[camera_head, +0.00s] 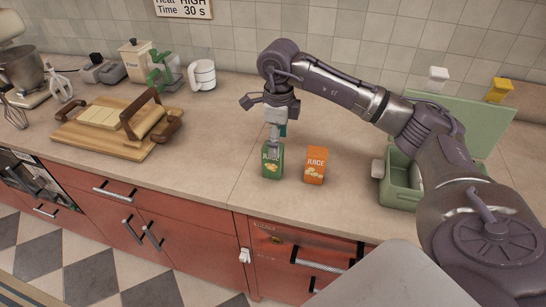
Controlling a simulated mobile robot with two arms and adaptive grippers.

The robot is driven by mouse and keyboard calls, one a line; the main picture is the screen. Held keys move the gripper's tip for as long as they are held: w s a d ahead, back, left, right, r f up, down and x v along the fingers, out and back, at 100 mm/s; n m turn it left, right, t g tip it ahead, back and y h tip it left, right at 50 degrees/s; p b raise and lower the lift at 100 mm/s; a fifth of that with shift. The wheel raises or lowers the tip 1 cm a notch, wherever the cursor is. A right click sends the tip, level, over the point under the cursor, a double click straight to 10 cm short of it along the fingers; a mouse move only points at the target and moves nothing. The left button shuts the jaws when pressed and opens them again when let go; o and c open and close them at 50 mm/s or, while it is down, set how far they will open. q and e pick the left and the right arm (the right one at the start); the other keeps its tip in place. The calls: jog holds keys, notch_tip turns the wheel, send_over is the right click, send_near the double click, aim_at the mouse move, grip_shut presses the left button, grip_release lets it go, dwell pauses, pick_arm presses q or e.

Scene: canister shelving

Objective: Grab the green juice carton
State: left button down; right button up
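The green juice carton (272,163) stands upright on the counter near its front edge. An orange juice carton (316,166) stands just to its right, a small gap away. My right gripper (274,149) comes down from above, with its fingers at the top of the green carton and overlapping its upper part in the picture. Whether the fingers touch or close on the carton I cannot tell. My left gripper is not in view.
An open green lunch box (399,188) stands on the counter to the right, partly behind my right arm. A wooden bread slicer board (85,136) lies at the left. A white mug (202,74), a canister (136,62) and a mixer stand farther back. The counter (222,140) left of the green carton is clear.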

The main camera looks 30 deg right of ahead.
aim_at(273, 161)
jog(key=shift+w+f, duration=0.2)
jog(key=shift+f, duration=0.4)
jog(key=shift+w+f, duration=0.2)
jog(key=shift+f, duration=0.35)
jog(key=shift+w+a+f+p, duration=0.15)
jog(key=shift+f+p, duration=0.4)
jog(key=shift+f, duration=0.05)
jog(key=shift+w+a+f+p, duration=0.1)
jog(key=shift+w+f+p, duration=0.05)
jog(key=shift+f+p, duration=0.4)
notch_tip(273, 161, down, 2)
jog(key=shift+w+f, duration=0.1)
jog(key=shift+f, duration=0.1)
jog(key=shift+w+f, duration=0.1)
jog(key=shift+f, duration=0.3)
jog(key=shift+r, duration=0.1)
jog(key=c, duration=0.6)
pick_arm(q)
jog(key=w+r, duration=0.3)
pick_arm(e)
grip_shut()
